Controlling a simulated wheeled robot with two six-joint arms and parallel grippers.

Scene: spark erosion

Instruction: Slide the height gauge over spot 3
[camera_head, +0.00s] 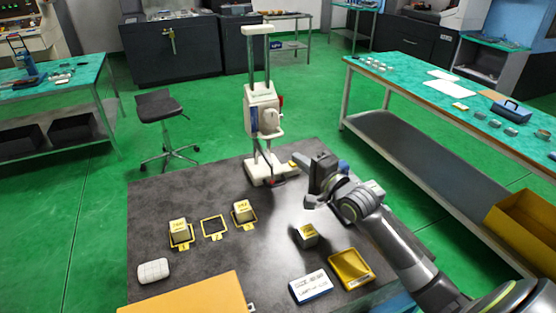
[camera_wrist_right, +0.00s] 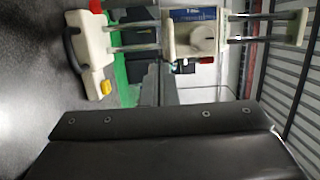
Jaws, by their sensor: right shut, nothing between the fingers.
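The height gauge (camera_head: 262,112) stands upright at the back of the dark table, with a cream base, two posts and a cream carriage. In the right wrist view it lies sideways (camera_wrist_right: 190,38), with its base and a dark curved handle at the left. Three yellow-framed spots lie front left: the middle spot (camera_head: 214,236) is empty, the others hold a left block (camera_head: 180,229) and a right block (camera_head: 243,209). Their spot numbers are too small to read. My right gripper (camera_head: 314,177) is shut and empty, just right of the gauge base, apart from it. My left gripper is out of view.
Another block (camera_head: 306,237), a yellow tray (camera_head: 366,283) and a white-and-blue card (camera_head: 311,287) lie front right. A white rounded item (camera_head: 153,271) and an orange board (camera_head: 190,294) lie front left. The table between the gauge and the spots looks clear.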

